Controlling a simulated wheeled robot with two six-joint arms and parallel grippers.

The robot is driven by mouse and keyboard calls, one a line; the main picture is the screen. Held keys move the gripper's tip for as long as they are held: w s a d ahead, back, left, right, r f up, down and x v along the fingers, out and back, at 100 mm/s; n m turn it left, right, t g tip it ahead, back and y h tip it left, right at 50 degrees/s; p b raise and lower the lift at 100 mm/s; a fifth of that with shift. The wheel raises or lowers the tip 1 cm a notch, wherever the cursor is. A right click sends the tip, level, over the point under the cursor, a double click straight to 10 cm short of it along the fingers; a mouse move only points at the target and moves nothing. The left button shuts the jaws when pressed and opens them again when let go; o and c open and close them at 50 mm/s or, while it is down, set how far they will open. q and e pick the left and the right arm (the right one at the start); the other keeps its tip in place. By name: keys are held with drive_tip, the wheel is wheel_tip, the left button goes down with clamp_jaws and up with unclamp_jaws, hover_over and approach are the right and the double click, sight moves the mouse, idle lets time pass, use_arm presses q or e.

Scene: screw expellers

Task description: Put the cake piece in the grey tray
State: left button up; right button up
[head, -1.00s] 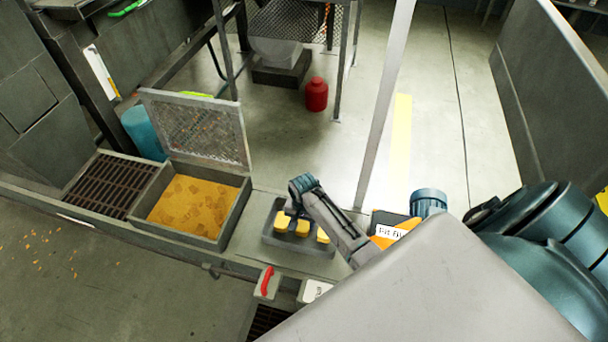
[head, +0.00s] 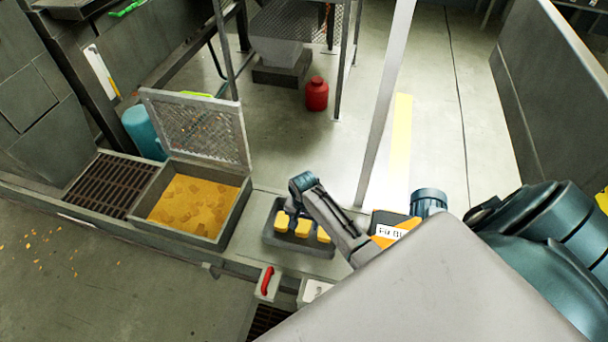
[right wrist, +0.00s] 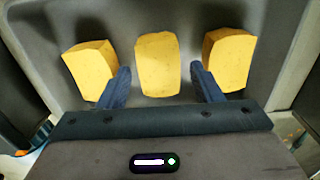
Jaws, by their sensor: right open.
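A dark grey tray (head: 284,243) sits on the ledge right of the meal box, with three yellow cake pieces in it. In the right wrist view the middle cake piece (right wrist: 157,65) lies between the fingers of my right gripper (right wrist: 160,70). A left cake piece (right wrist: 91,70) and a right cake piece (right wrist: 229,60) lie outside the fingers, close to them. The right gripper is open, points down over the tray and holds nothing. In the head view my right arm hides part of the tray's right side. My left gripper is not in view.
An open box of yellow-brown meal (head: 195,205) with a raised mesh lid (head: 195,128) stands left of the tray, beside a dark grate (head: 108,185). A red lever (head: 267,280) is in front of the tray. A slanting pale post (head: 385,105) rises behind it.

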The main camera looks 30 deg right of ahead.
sight(304, 223)
wheel_tip(304, 223, up, 8)
drive_tip(key=shift+f+p, duration=0.15)
drive_tip(key=shift+p, duration=0.7)
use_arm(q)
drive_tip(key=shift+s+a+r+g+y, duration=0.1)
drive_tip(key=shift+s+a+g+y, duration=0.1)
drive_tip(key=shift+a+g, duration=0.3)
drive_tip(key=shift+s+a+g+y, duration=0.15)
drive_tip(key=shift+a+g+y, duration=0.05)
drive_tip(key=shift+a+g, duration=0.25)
use_arm(e)
drive_tip(key=shift+r, duration=1.65)
